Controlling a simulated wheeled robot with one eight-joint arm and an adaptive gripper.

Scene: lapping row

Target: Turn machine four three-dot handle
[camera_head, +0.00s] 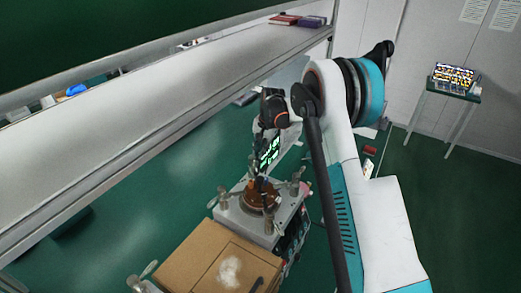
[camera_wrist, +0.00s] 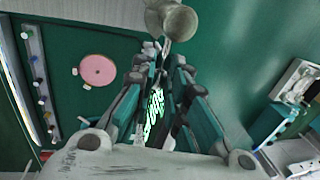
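A machine with a grey top plate (camera_head: 232,212) and a brown round disc (camera_head: 260,198) stands at the lower middle of the head view. Several metal handles stick up at its corners, one at the right (camera_head: 295,187) and one at the left (camera_head: 222,197). No dot marks can be read. My gripper (camera_head: 262,172) points down over the disc. In the wrist view, a rounded metal knob (camera_wrist: 172,20) on a thin stem lies just beyond my gripper's fingertips (camera_wrist: 164,56). A narrow gap shows between the fingers. Whether they touch the stem is unclear.
A green lit display (camera_wrist: 154,112) shows between my fingers. A pink disc (camera_wrist: 97,70) lies to the left in the wrist view. A long white shelf (camera_head: 120,135) runs along the left; a small table (camera_head: 450,91) stands far right.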

